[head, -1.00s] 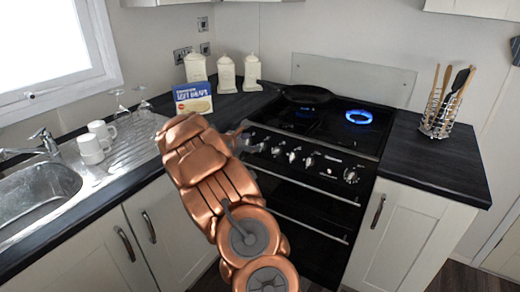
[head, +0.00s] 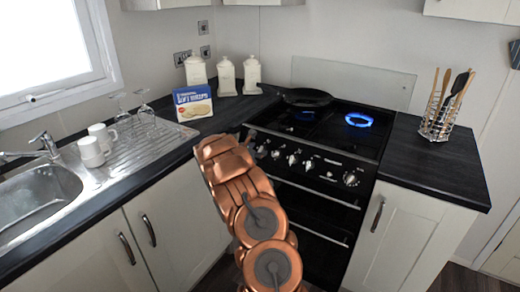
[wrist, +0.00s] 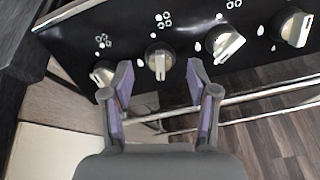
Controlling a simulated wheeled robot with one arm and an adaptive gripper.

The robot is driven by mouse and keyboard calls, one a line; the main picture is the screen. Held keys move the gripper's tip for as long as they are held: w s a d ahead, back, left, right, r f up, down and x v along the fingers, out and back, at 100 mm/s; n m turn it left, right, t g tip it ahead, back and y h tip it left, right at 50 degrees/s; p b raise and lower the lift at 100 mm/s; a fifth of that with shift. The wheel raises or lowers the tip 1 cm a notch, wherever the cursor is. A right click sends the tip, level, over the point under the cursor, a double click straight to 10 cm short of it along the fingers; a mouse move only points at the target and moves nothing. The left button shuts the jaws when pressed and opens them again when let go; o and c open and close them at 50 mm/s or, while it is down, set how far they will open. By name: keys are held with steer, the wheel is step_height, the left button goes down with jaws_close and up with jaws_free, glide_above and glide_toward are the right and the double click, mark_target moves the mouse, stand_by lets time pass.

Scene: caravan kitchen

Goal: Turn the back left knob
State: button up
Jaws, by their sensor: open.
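The black stove's control panel (head: 325,165) carries a row of silver knobs. In the wrist view, the leftmost knob (wrist: 103,73) is beside my left finger, partly behind it. The second knob (wrist: 159,60) appears between the fingertips, its grip bar pointing down. A third knob (wrist: 229,45) and a fourth knob (wrist: 292,27) lie to the right, turned at an angle. Small burner symbols sit above the knobs; I cannot read which burner each marks. My gripper (wrist: 160,75) is open and empty, facing the panel. In the head view my arm hides it.
A black pan (head: 306,97) sits at the hob's back left. A blue flame (head: 358,120) burns at the right. Oven handles (head: 315,192) run below the knobs. A blue box (head: 192,102) and white canisters (head: 226,76) stand on the left counter, a utensil rack (head: 438,122) on the right.

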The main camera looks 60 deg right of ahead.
mark_target(261, 150)
steer(key=shift+x, duration=1.3)
steer(key=shift+c, duration=0.4)
jaws_close()
steer(key=shift+f, duration=0.15)
